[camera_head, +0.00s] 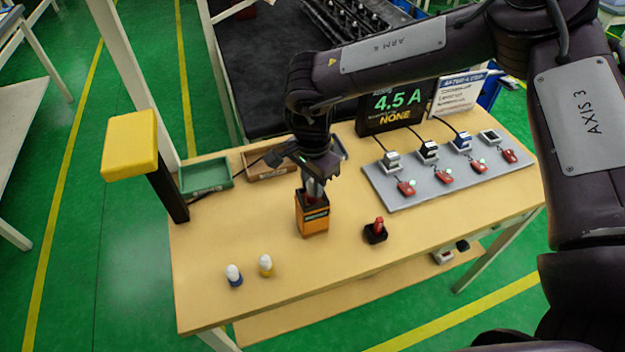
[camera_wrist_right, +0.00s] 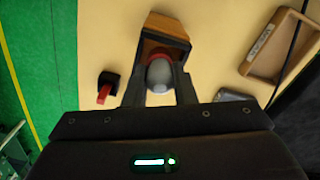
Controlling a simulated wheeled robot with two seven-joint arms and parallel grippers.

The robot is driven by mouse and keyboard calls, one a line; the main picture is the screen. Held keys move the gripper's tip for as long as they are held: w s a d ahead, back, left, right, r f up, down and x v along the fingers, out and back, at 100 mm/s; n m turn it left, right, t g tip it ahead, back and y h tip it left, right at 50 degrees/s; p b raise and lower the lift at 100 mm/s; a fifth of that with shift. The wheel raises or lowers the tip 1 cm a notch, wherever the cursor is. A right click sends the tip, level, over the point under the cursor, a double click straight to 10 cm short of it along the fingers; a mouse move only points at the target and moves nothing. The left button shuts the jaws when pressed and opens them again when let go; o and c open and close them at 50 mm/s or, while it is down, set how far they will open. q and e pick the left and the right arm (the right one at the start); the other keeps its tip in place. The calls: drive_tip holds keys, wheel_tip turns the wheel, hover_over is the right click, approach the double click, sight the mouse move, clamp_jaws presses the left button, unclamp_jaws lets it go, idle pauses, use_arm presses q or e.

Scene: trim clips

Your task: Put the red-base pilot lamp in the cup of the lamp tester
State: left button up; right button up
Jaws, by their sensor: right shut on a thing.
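The red-base pilot lamp (camera_wrist_right: 159,75) has a pale dome and a red base. My right gripper (camera_head: 314,184) points down and is shut on it, with a finger on each side of the dome in the right wrist view. The lamp tester is an orange and black box (camera_head: 313,219) standing on the table; it also shows in the right wrist view (camera_wrist_right: 165,24). The lamp's red base is at the tester's open top. I cannot tell whether it rests on the bottom of the cup. My left gripper is not in view.
A blue-base lamp (camera_head: 234,276) and a yellow-base lamp (camera_head: 266,265) stand near the front left. A black block with a red lever (camera_head: 376,231) is right of the tester. A grey board (camera_head: 405,198) with several wired devices lies further right. Green (camera_head: 206,174) and brown trays lie behind.

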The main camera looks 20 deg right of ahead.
sight(312, 180)
drive_tip(key=shift+f, duration=0.1)
drive_tip(key=o, duration=1)
wheel_tip(312, 180, up, 12)
drive_tip(key=b, duration=0.3)
drive_tip(key=shift+r+b, duration=0.2)
drive_tip(key=shift+b, duration=0.15)
